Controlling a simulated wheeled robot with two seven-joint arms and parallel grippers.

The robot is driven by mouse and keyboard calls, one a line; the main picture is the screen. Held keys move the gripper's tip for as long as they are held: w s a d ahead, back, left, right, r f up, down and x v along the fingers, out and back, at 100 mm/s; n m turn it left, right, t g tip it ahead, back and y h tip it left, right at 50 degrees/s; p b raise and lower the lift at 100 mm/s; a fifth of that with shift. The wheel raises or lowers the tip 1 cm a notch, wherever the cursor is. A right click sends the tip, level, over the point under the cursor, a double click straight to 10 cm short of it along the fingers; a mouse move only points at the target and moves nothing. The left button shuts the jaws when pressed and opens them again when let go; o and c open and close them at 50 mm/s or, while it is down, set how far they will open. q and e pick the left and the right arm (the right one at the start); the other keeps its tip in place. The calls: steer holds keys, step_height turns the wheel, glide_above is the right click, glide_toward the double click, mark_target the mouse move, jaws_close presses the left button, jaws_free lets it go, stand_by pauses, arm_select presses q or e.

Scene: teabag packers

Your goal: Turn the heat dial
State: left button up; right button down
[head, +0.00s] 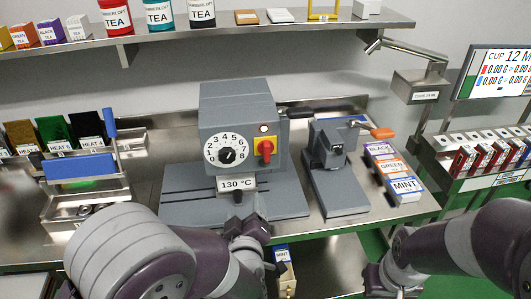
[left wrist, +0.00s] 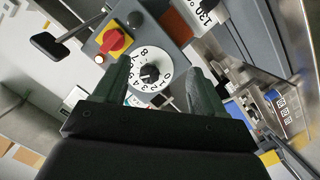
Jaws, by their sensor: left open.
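The heat dial (head: 226,150) is a white numbered disc with a black knob on the front of a grey sealing machine (head: 240,100). It also shows in the left wrist view (left wrist: 150,72), between and beyond my fingers. My left gripper (head: 248,205) is in front of the machine, below the dial and near the 130 °C label (head: 236,183). In the left wrist view its two fingers (left wrist: 160,88) are apart with nothing held, and the knob lies beyond their tips. My right arm (head: 470,238) reaches in from the right; its gripper fingers cannot be made out at the bottom edge.
A red and yellow switch (head: 265,149) sits right of the dial. A smaller grey device (head: 333,160) stands to the right, with labelled tea boxes (head: 391,174) beyond. A blue-topped unit (head: 80,168) is at the left. A shelf (head: 250,25) holds tea tins above.

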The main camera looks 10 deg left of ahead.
mark_target(227, 158)
arm_select(q)
steer(key=w+a+r+n+t+y, duration=0.1)
steer(key=a+r+n+t+y, duration=0.1)
steer(key=a+r+n, duration=0.15)
steer(key=shift+m, duration=0.45)
steer(key=x, duration=0.4)
steer(key=p+x, duration=0.1)
steer(key=x, duration=0.2)
steer(key=p+x, duration=0.1)
steer(key=x, duration=0.3)
steer(key=shift+w+r, duration=0.3)
steer(key=shift+w, duration=0.05)
arm_select(e)
steer(key=shift+s+a+r, duration=0.1)
steer(key=shift+a+r, duration=0.1)
steer(key=shift+r, duration=0.4)
steer(key=shift+a+r, duration=0.15)
steer(key=shift+r, duration=0.45)
arm_select(q)
steer(key=c, duration=1.1)
